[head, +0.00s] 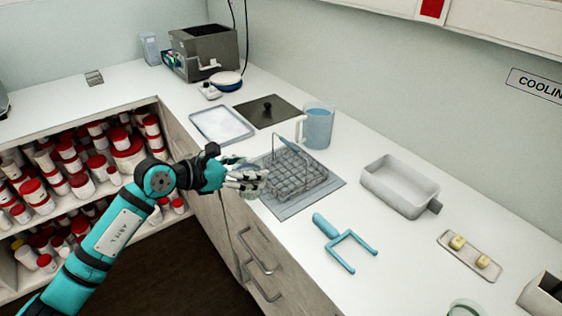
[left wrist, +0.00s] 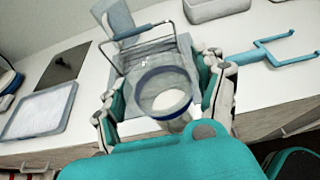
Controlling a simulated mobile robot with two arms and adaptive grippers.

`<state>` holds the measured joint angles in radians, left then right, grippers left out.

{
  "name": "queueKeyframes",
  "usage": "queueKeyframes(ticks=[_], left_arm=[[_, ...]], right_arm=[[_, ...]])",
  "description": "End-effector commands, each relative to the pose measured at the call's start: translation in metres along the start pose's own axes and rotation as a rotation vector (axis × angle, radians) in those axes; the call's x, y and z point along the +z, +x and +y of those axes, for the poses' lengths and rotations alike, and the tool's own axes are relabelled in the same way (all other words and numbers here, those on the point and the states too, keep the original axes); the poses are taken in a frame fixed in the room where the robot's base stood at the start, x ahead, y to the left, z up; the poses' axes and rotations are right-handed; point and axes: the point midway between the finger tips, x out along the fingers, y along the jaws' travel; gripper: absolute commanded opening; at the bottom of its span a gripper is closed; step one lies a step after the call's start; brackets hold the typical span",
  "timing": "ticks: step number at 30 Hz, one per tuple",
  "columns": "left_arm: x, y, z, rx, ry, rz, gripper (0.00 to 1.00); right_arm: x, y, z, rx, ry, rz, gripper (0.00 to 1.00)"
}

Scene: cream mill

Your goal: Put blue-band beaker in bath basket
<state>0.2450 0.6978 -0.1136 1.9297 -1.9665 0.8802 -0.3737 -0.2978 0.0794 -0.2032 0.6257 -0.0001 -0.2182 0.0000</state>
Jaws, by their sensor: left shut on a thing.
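The blue-band beaker (left wrist: 165,90) is clear glass with a dark blue ring at its rim; in the left wrist view I look into its mouth. My left gripper (left wrist: 166,112) is shut around its sides. In the head view the left gripper (head: 248,181) is at the left edge of the wire bath basket (head: 296,173), and the beaker is hard to make out among the fingers. The basket has a raised handle and stands on a grey square panel (head: 325,196). In the left wrist view the basket's handle (left wrist: 137,36) shows behind the beaker. My right gripper is not in view.
A blue-tinted jug (head: 319,127) stands just behind the basket. A white tray (head: 222,124) and a dark lidded plate (head: 267,112) lie at the left. A teal fork tool (head: 342,243) and a grey pan (head: 399,187) lie to the right, with clear counter between.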

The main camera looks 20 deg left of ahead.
Motion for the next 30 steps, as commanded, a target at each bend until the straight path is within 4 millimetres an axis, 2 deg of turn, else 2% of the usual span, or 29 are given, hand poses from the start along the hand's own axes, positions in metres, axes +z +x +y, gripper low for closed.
queueKeyframes(ticks=[1, 5, 9, 12, 19, 25, 30], left_arm=[[0.011, 0.012, 0.005, -0.002, -0.002, -0.005, 0.35], [0.019, 0.043, 0.018, -0.002, -0.004, -0.004, 0.35], [0.027, 0.074, 0.030, -0.002, -0.002, -0.003, 0.35], [0.029, 0.088, 0.037, -0.002, 0.000, -0.001, 0.35], [0.033, 0.104, 0.043, -0.003, 0.001, -0.001, 0.35], [0.005, 0.115, 0.042, -0.004, -0.003, 0.001, 0.35], [-0.001, 0.117, 0.043, -0.002, 0.002, 0.000, 0.35]], right_arm=[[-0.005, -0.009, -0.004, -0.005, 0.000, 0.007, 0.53], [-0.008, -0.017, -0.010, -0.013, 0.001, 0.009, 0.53], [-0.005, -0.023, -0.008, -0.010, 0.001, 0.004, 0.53], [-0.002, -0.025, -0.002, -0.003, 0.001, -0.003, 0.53], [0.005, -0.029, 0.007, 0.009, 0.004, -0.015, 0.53], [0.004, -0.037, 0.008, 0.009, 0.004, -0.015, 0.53], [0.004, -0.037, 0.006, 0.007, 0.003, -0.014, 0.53]])
